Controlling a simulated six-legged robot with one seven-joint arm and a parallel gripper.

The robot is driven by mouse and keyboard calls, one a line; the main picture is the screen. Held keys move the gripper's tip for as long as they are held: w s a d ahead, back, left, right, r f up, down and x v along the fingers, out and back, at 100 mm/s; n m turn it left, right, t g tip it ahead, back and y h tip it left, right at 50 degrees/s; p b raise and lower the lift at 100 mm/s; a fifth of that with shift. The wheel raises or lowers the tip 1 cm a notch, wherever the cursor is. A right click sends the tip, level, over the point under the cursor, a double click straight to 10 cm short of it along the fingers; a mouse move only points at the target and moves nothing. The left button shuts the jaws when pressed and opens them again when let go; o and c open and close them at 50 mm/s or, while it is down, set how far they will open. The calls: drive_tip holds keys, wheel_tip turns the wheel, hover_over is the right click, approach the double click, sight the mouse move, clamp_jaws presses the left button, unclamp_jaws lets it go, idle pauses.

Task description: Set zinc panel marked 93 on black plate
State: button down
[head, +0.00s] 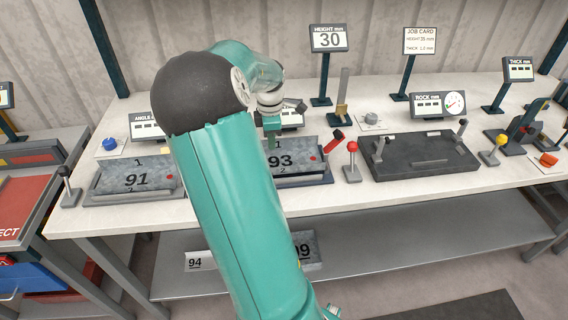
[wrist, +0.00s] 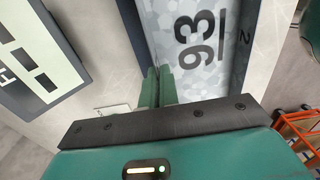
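The zinc panel marked 93 (head: 298,148) lies on a dark tray in mid-bench, partly hidden by my arm in the head view. In the wrist view the panel (wrist: 205,75) shows large, its number sideways. My gripper (wrist: 157,88) is at the panel's edge, its green fingers close together. I cannot tell whether the panel's edge is between them. In the head view my gripper (head: 271,127) is over the panel's far left side, its fingertips not clear. The black plate (head: 420,165) lies flat to the right, with small bars and a lever at each back corner.
A red-knobbed lever (head: 352,163) stands between panel 93 and the black plate, with a red-handled clamp (head: 333,138) beside the panel. A yellow-knobbed lever (head: 493,153) is right of the plate. Panel 91 (head: 135,178) lies left. Display posts line the back.

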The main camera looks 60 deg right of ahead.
drive_tip(key=shift+r, duration=2.8)
